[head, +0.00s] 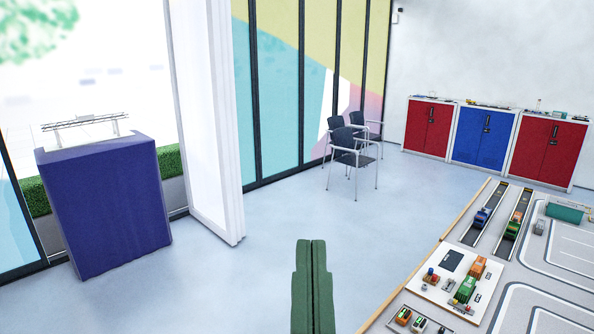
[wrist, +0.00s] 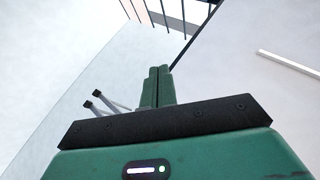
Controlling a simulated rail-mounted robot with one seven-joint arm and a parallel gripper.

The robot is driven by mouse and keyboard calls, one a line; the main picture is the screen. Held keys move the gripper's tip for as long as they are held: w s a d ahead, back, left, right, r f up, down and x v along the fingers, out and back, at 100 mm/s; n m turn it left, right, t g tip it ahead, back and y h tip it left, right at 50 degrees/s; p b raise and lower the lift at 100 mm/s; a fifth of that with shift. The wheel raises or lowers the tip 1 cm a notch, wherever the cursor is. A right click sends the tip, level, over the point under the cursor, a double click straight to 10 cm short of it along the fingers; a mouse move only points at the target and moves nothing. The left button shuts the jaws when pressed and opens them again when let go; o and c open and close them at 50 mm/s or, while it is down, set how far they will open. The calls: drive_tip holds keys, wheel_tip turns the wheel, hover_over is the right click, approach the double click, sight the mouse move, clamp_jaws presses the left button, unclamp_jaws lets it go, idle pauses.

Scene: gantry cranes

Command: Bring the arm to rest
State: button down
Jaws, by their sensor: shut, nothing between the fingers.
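My gripper (head: 311,243) rises from the bottom edge of the head view, just right of the middle. Its two green fingers lie side by side, shut, with nothing between them. They point up in the picture, with open floor behind them. In the wrist view my gripper (wrist: 158,70) shows its shut green fingers beyond a black bar and a green housing with a small light. The fingers touch nothing in either view. The rest of my arm is out of view.
A table (head: 451,240) with toy vehicles and a white board (head: 437,287) stands at the lower right. A blue-draped stand (head: 106,210) with a model gantry is at left. Chairs (head: 352,160) and cabinets (head: 482,136) stand at the back. The middle floor is clear.

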wheel_tip(320, 180, up, 16)
drive_tip(key=s+a+n+t+y+p, duration=0.1)
drive_tip(key=s+a+p, duration=0.1)
drive_tip(key=p, duration=1.1)
drive_tip(key=shift+s+a+y+p, duration=0.25)
drive_tip(key=shift+s+y+p, duration=0.05)
drive_tip(key=shift+s+p, duration=0.1)
